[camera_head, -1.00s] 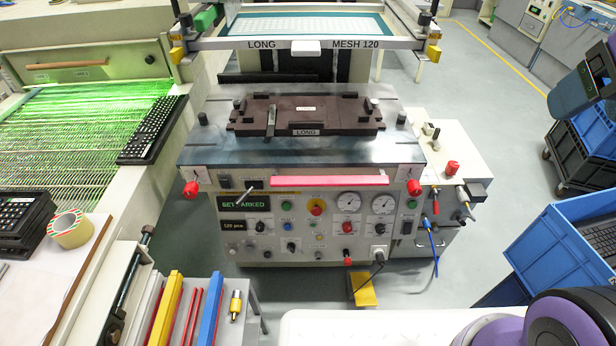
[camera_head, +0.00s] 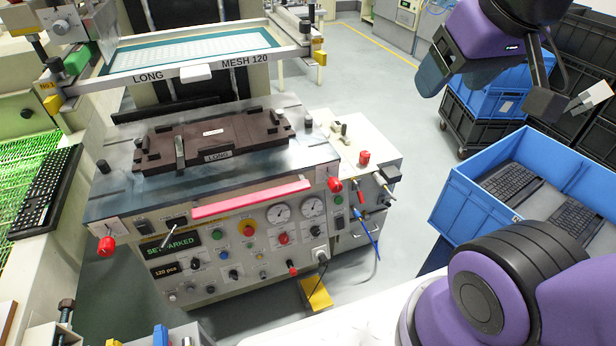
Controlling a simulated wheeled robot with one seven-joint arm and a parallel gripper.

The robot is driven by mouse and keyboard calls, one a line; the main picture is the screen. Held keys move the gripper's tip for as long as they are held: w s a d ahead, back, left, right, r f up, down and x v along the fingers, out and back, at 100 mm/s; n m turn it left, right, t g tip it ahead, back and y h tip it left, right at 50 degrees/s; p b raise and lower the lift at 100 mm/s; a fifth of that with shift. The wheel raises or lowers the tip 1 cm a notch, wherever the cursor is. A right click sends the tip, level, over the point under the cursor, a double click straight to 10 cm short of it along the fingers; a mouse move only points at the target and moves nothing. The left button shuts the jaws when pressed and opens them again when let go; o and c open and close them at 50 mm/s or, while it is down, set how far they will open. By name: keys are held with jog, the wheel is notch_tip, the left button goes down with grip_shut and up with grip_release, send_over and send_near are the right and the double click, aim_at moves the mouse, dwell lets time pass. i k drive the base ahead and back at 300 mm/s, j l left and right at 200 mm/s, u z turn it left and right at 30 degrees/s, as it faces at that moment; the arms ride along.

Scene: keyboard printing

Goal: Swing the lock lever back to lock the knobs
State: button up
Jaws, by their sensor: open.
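The printing machine's front panel (camera_head: 238,268) stands left of centre. A thin silver lever (camera_head: 170,234) sticks out at a slant from a dark plate on the panel's upper left, above the green-lettered display; I take it for the lock lever. A red knob (camera_head: 106,245) sits at the panel's left end and another red knob (camera_head: 335,184) at its right end, with a pink-red bar (camera_head: 250,199) between them. My gripper (camera_head: 572,103) is at the upper right, open and empty, far from the lever. Part of it is hard to make out.
A brown fixture (camera_head: 240,130) lies on the machine's metal top, under a raised screen frame (camera_head: 235,62). A blue crate (camera_head: 455,205) with keyboards stands at right. A yellow pedal (camera_head: 318,294) is on the floor. The space before the panel is free.

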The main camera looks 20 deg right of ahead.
aim_at(168, 237)
jog(key=i+u, duration=0.1)
jog(key=u, duration=0.35)
jog(key=l+u, duration=0.1)
jog(key=u, duration=0.35)
jog(key=i+l+u, duration=0.15)
jog(key=u, duration=0.3)
jog(key=l+u, duration=0.1)
jog(key=u, duration=0.35)
